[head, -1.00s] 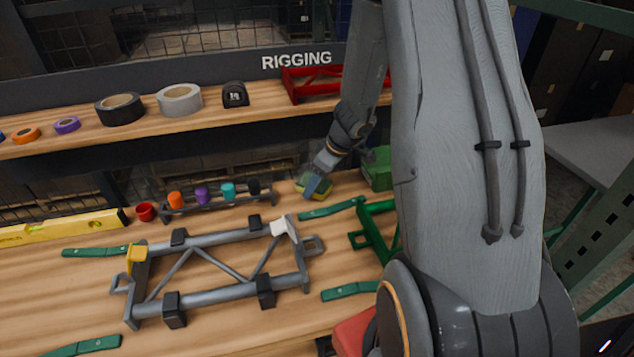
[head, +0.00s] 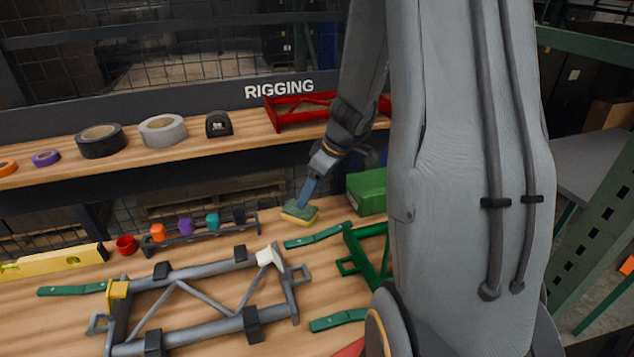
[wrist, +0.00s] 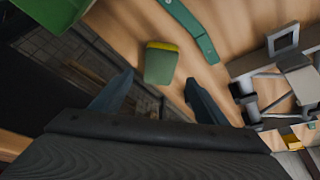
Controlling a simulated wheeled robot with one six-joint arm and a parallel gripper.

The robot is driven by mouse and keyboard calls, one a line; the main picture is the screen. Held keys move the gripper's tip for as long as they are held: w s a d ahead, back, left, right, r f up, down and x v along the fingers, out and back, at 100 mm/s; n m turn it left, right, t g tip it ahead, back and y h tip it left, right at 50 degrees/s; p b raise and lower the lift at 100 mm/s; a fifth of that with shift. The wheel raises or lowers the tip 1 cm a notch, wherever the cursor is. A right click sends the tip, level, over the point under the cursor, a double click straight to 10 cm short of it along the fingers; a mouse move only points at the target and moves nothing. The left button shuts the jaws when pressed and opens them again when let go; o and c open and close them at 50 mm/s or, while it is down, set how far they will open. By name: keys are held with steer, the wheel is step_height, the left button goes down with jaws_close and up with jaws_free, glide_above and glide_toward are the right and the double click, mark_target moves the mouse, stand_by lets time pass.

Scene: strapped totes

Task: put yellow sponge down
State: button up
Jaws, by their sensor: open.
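The yellow sponge (head: 299,212) has a green top face and a yellow lower part. It lies on the wooden bench near its back edge, right of the small tool rack. My gripper (head: 306,194) is directly above it in the head view, its fingers pointing down. In the wrist view the sponge (wrist: 161,63) shows its green face between and just beyond the two fingertips of my gripper (wrist: 160,86), with visible gaps on both sides. The gripper is open and empty.
A green box (head: 367,190) stands right of the sponge. A green strap handle (head: 318,237) lies in front of it. A grey metal frame (head: 205,300) fills the bench front. The rack with small coloured pieces (head: 199,236) is to the left. A shelf (head: 190,152) runs above.

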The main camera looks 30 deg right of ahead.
steer(key=shift+v, duration=1.8)
